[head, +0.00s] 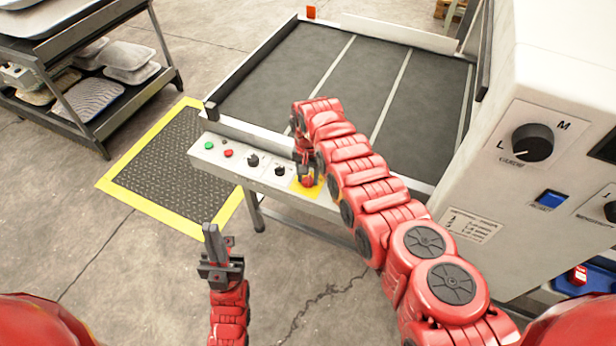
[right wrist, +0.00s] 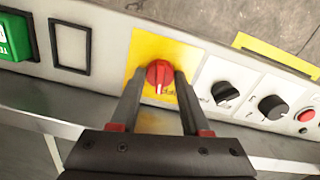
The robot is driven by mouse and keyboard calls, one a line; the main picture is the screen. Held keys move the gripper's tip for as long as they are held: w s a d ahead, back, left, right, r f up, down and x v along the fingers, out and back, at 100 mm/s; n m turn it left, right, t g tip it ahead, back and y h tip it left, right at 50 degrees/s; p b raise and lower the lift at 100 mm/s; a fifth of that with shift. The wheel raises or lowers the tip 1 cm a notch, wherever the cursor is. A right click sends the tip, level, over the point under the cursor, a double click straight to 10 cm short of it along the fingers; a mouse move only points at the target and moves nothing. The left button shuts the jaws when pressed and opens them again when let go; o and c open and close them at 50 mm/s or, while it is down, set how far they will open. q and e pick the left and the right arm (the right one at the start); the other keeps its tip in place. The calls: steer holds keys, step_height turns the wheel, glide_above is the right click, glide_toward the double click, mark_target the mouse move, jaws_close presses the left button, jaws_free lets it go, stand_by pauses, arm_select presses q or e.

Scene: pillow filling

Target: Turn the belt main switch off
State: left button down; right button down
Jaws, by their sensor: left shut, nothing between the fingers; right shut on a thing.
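The belt main switch (right wrist: 160,76) is a red rotary knob on a yellow plate (right wrist: 148,48), seen in the right wrist view. My right gripper (right wrist: 160,86) has its two fingers on either side of the red knob and is shut on it. In the head view my right gripper (head: 307,180) reaches down to the yellow plate (head: 306,188) at the right part of the control panel (head: 225,158), and the arm hides much of the knob. My left gripper (head: 215,242) is shut and empty, pointing up over the floor, apart from the panel.
Black knobs (right wrist: 226,94) and a red button (right wrist: 306,115) sit beside the plate; a green switch (right wrist: 14,38) is on the other side. The belt (head: 290,75) lies behind the panel. A white machine (head: 560,70) stands right, a rack (head: 80,75) left.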

mark_target(308, 179)
steer(key=n, duration=0.4)
steer(key=shift+b, duration=0.4)
steer(key=shift+n, duration=1.3)
steer(key=shift+c, duration=1.9)
jaws_free()
steer(key=shift+r, duration=0.1)
step_height(308, 179, up, 17)
steer(key=b, duration=0.1)
steer(key=shift+r+b, duration=0.15)
steer(key=shift+b, duration=0.2)
